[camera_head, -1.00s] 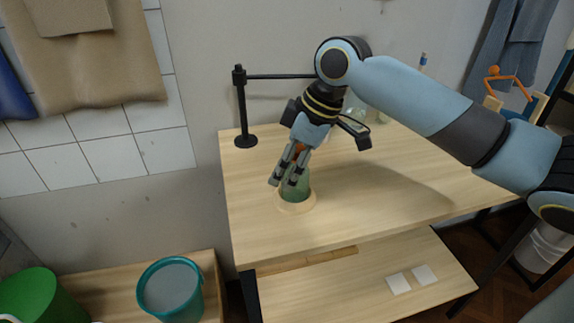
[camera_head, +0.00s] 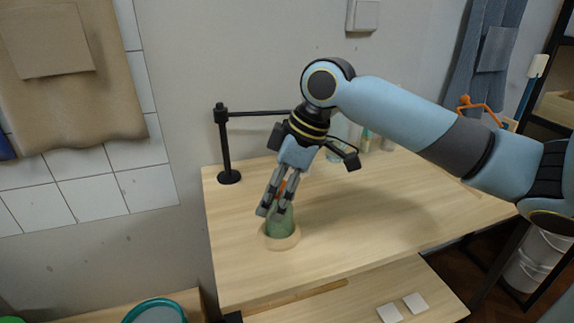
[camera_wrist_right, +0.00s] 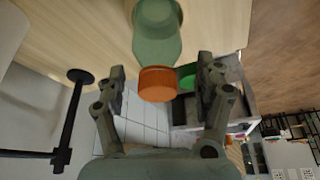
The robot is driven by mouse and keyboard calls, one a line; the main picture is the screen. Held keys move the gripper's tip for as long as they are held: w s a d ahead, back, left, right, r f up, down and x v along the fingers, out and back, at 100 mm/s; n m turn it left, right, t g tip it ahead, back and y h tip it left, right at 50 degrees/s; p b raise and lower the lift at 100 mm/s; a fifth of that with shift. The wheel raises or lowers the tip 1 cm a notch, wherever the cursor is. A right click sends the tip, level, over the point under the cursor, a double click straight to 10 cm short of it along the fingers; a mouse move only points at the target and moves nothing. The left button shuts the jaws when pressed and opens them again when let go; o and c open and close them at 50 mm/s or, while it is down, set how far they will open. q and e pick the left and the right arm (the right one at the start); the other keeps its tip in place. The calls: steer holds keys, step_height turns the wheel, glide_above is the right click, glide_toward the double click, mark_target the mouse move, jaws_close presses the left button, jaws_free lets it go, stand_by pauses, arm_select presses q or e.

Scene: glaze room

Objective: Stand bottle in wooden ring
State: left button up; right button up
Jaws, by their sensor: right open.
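The green bottle (camera_head: 280,224) stands upright on the table, its foot within the pale wooden ring (camera_head: 281,243). The ring hides the lowest part of the bottle. My right gripper (camera_head: 270,212) reaches down over the bottle from above, and its fingers partly cover the bottle's upper part. In the right wrist view the bottle (camera_wrist_right: 157,40) extends away from the gripper, with its orange cap (camera_wrist_right: 158,84) between the two open fingers (camera_wrist_right: 160,78). Gaps show on both sides of the cap. My left gripper is not in view.
A black stand (camera_head: 225,150) with a horizontal bar is behind the bottle on the wooden table (camera_head: 370,225). Several glass bottles (camera_head: 366,140) are at the back. The table's right and front areas are clear. Two white tiles (camera_head: 401,306) lie on the lower shelf.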

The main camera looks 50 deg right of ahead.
steer(key=p+v, duration=0.1)
steer(key=v, duration=0.8)
steer(key=shift+s+r, duration=0.1)
steer(key=shift+r, duration=0.05)
